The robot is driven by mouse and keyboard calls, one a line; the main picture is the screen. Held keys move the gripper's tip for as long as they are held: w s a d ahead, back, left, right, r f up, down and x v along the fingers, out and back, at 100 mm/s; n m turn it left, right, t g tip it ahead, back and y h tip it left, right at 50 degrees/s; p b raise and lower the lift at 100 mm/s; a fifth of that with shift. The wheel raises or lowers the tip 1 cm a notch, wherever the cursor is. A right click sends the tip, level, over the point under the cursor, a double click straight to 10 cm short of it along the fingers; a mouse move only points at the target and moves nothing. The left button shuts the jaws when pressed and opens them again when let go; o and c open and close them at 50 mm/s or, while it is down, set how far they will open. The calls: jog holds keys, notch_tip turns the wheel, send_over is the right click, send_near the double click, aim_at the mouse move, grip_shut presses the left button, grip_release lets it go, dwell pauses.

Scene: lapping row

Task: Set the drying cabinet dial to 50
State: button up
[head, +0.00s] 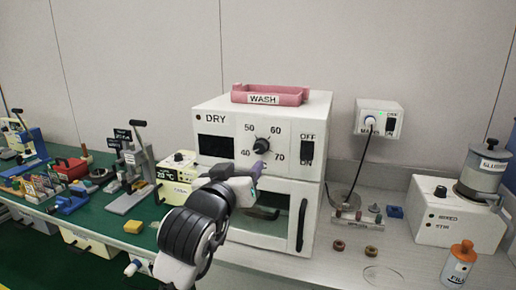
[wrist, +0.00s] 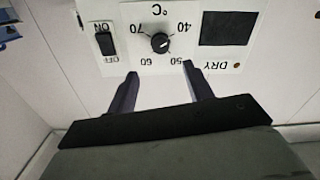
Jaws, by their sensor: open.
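The drying cabinet (head: 217,118) is a white box marked DRY, standing on a second unit with a window door. Its black round dial (head: 262,145) is on the front panel, ringed by 40, 50, 60 and 70. In the wrist view the dial (wrist: 160,43) appears upside down, with a small light mark whose exact setting I cannot tell. My gripper (wrist: 160,70) is open and empty, its fingertips apart from the dial and either side of its line. In the head view my gripper (head: 259,168) is just below the dial, its fingers partly hidden by my wrist.
A rocker switch (head: 307,150) is right of the dial and a dark display (head: 216,146) left of it. A pink WASH tray (head: 269,94) sits on top. The lower door's dark handle (head: 301,224) juts out. Small parts (head: 358,219) stand on the right bench.

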aim_at(259, 149)
jog(key=p+x, duration=0.2)
jog(key=x, duration=0.8)
jog(key=shift+w, duration=0.2)
jog(key=shift+f, duration=0.1)
jog(key=c, duration=1)
